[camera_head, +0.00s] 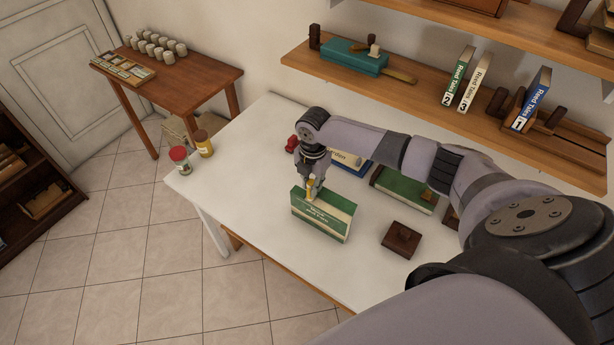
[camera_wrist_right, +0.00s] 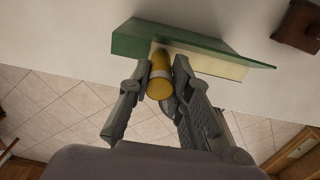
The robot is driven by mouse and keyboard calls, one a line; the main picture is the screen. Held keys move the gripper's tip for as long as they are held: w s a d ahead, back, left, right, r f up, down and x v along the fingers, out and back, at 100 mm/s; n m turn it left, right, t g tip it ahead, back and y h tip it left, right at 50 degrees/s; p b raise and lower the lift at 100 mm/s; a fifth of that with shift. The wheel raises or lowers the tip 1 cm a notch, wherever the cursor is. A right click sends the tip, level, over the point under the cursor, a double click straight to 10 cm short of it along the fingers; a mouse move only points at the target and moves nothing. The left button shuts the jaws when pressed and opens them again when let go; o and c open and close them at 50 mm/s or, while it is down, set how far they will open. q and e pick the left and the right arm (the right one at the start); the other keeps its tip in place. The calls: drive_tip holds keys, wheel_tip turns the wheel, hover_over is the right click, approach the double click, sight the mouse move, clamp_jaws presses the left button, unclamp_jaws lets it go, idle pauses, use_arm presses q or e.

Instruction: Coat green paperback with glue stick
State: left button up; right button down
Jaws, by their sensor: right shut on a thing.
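The green paperback (camera_head: 322,222), green with a cream band, stands upright on the white table (camera_head: 232,190) near its front edge. My right gripper (camera_head: 312,186) is shut on the yellow glue stick (camera_head: 310,190) above the book's upper edge. In the right wrist view, the glue stick (camera_wrist_right: 160,77) sits between both fingers, and its far end overlaps the paperback's cream edge (camera_wrist_right: 205,62). I cannot tell whether they touch. The fingers hide part of the stick. My left gripper is not in view.
A red-lidded jar (camera_head: 180,160) and a yellow jar (camera_head: 203,144) stand at the table's left end. A dark wooden block (camera_head: 401,239) lies right of the paperback. A green book (camera_head: 405,191) and a blue book (camera_head: 352,162) lie behind. A shelf (camera_head: 430,95) hangs above.

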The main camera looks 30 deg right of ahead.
drive_tip(key=shift+s+d+p, duration=0.3)
drive_tip(key=shift+s+p, duration=0.15)
drive_tip(key=shift+s, duration=0.2)
drive_tip(key=shift+s+d+p, duration=0.3)
drive_tip(key=shift+s+p, duration=0.1)
drive_tip(key=shift+s, duration=0.2)
drive_tip(key=shift+s+d+f, duration=0.1)
drive_tip(key=shift+s+d, duration=0.1)
drive_tip(key=shift+s, duration=0.35)
drive_tip(key=shift+s+d+f, duration=0.1)
drive_tip(key=shift+s+d, duration=0.1)
drive_tip(key=shift+s, duration=0.3)
drive_tip(key=shift+s+f, duration=0.1)
drive_tip(key=shift+w+a+f, duration=0.15)
drive_tip(key=shift+w+a, duration=0.15)
drive_tip(key=shift+w, duration=0.3)
drive_tip(key=shift+w+a+b, duration=0.25)
drive_tip(key=shift+w+b, duration=0.15)
drive_tip(key=shift+w, duration=0.05)
drive_tip(key=shift+w+a+b, duration=0.2)
drive_tip(key=shift+w+b, duration=0.15)
drive_tip(key=shift+w, duration=0.1)
drive_tip(key=shift+w+a+b, duration=0.3)
drive_tip(key=shift+w+b, duration=0.05)
drive_tip(key=shift+w, duration=0.35)
drive_tip(key=shift+w+a+b, duration=0.25)
drive_tip(key=shift+w+b, duration=0.05)
drive_tip(key=shift+w, duration=0.65)
drive_tip(key=shift+r, duration=0.35)
